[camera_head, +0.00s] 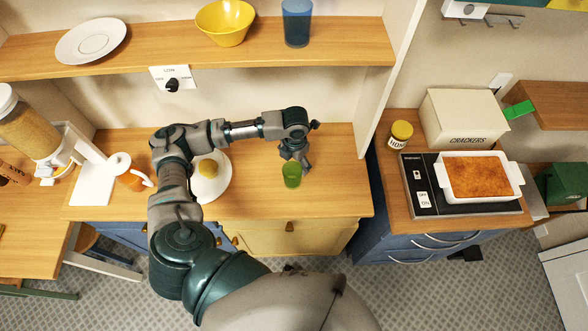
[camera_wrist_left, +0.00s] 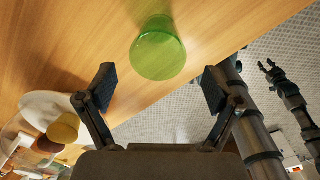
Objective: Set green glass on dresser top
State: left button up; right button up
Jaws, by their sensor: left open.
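The green glass (camera_head: 291,177) stands upright on the wooden dresser top (camera_head: 330,185), near its front edge. My left gripper (camera_head: 293,157) is just behind and above the glass in the head view. In the left wrist view, the green glass (camera_wrist_left: 158,50) is ahead of the open fingers of my left gripper (camera_wrist_left: 156,90), roughly centred between them, with clear space on both sides. The fingers do not touch it. My right gripper (camera_wrist_left: 270,66) shows small at the right of the wrist view, over the floor, its fingers apart and empty.
A white plate (camera_head: 218,188) with a round yellowish item (camera_head: 208,168) lies left of the glass. A shelf above holds a yellow bowl (camera_head: 225,22), a blue glass (camera_head: 297,22) and a white plate (camera_head: 90,41). A white divider (camera_head: 385,80) bounds the dresser's right side.

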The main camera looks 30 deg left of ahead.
pick_arm(q)
jog(key=shift+d+r, duration=0.15)
jog(key=shift+r, duration=0.65)
jog(key=shift+d+r, duration=0.15)
jog(key=shift+r, duration=0.65)
jog(key=shift+a+f, duration=0.1)
jog(key=shift+a, duration=0.05)
